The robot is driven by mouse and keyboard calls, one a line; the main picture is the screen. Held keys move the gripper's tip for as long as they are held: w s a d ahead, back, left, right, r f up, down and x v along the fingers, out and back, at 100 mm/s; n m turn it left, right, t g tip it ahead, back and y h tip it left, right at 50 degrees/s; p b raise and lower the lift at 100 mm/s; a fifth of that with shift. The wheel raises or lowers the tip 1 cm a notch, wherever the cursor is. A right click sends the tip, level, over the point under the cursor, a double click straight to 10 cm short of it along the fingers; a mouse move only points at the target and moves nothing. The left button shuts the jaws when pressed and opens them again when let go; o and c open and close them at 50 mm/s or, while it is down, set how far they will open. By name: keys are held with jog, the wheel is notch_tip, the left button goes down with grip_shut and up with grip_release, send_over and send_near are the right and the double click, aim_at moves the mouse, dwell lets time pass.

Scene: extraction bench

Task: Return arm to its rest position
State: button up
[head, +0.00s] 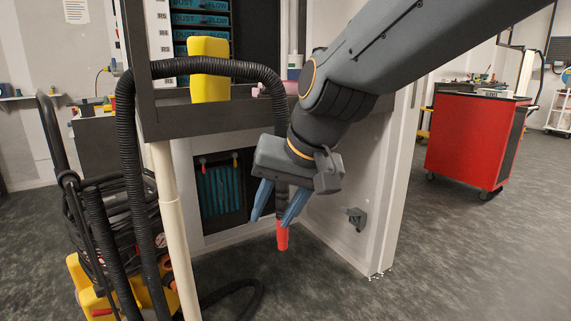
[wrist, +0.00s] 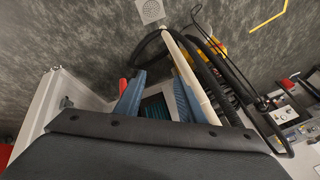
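My gripper (head: 272,222) hangs below the wrist in front of the bench, its two blue fingers pointing down. The fingers are spread apart. In the wrist view, my gripper (wrist: 158,88) has no object visible between its fingers. A black ribbed hose (head: 205,68) arches over the bench and comes down behind my wrist. Its red end (head: 282,236) hangs just below the fingertips in the head view. In the wrist view a red piece (wrist: 123,86) shows beside the left finger, outside the gap. Whether the finger touches the hose is unclear.
The bench shelf (head: 190,117) carries a yellow block (head: 209,68). A white panel (head: 372,190) stands right of my gripper. A yellow machine with hoses (head: 92,285) stands at the lower left. A red cabinet (head: 472,140) is at the right, with open floor before it.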

jog(key=s+d+f+n+g+h, duration=0.2)
jog(key=s+d+f+g+h, duration=0.15)
jog(key=s+d+f, duration=0.8)
jog(key=s+d+r+m+p, duration=0.2)
jog(key=d+r+p, duration=0.7)
jog(key=p, duration=1)
jog(key=shift+s+d+r+m+g+p, duration=0.2)
jog(key=shift+d+r+m+g+p, duration=0.2)
jog(key=shift+r, duration=1.2)
jog(key=shift+h, duration=0.25)
